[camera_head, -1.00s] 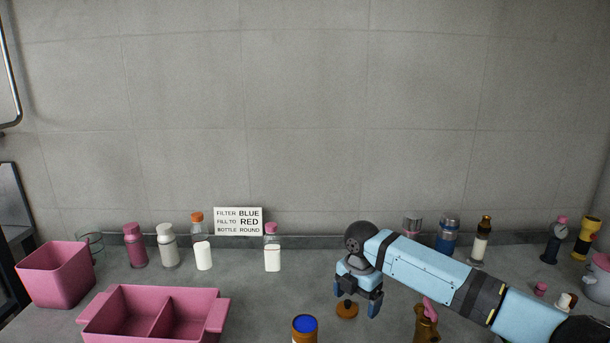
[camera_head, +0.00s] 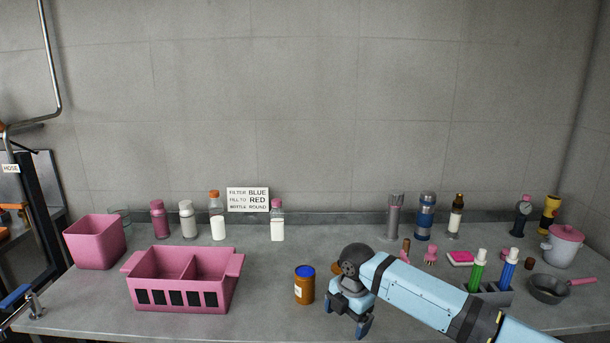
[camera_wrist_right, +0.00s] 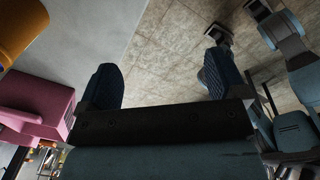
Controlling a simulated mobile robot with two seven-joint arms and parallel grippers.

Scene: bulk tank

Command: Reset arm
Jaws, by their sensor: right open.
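My right gripper (camera_head: 348,325) is open and empty in the head view, pointing down at the front edge of the grey counter (camera_head: 270,270). In the right wrist view its two dark blue fingers (camera_wrist_right: 160,85) stand wide apart, with only the counter's edge and the tiled floor (camera_wrist_right: 175,50) between and beyond them. An orange-brown jar with a blue top (camera_head: 305,285) stands upright just left of the gripper, apart from it. My right arm comes in from the lower right. My left gripper is in neither view.
A pink two-part bin (camera_head: 185,290) and a pink square tub (camera_head: 95,243) stand at the left. Bottles line the wall beside a sign (camera_head: 248,200). At the right are a green marker (camera_head: 478,270), a blue marker, a small pan (camera_head: 548,289) and a pink-lidded pot (camera_head: 562,246).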

